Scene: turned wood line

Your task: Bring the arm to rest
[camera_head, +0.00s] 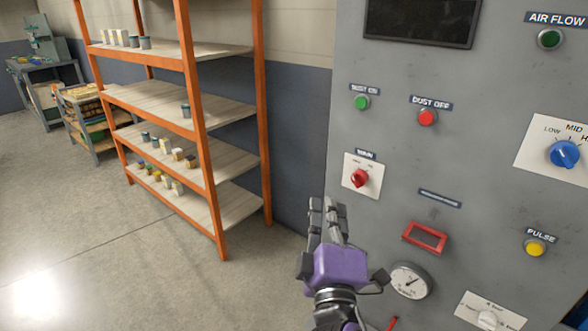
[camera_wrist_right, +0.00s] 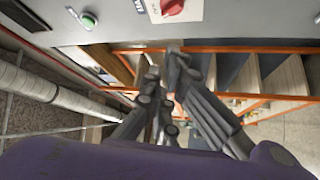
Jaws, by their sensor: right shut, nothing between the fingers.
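My right gripper (camera_head: 328,210) is in front of the grey control panel (camera_head: 390,60), below and left of the red MAIN knob (camera_head: 361,178). Its fingers point up and away in the head view, and they are shut with nothing between them. In the right wrist view the fingers (camera_wrist_right: 168,65) show in the middle, with the red knob (camera_wrist_right: 172,6) at the top edge, apart from them. My left gripper is not in the head view.
The panel carries a green button (camera_head: 362,102), a red button (camera_head: 427,118), a blue selector (camera_head: 563,154), a yellow button (camera_head: 535,248), a red-framed window (camera_head: 425,237) and a gauge (camera_head: 409,281). An orange shelf rack (camera_head: 200,130) stands left. The floor (camera_head: 90,230) at left is clear.

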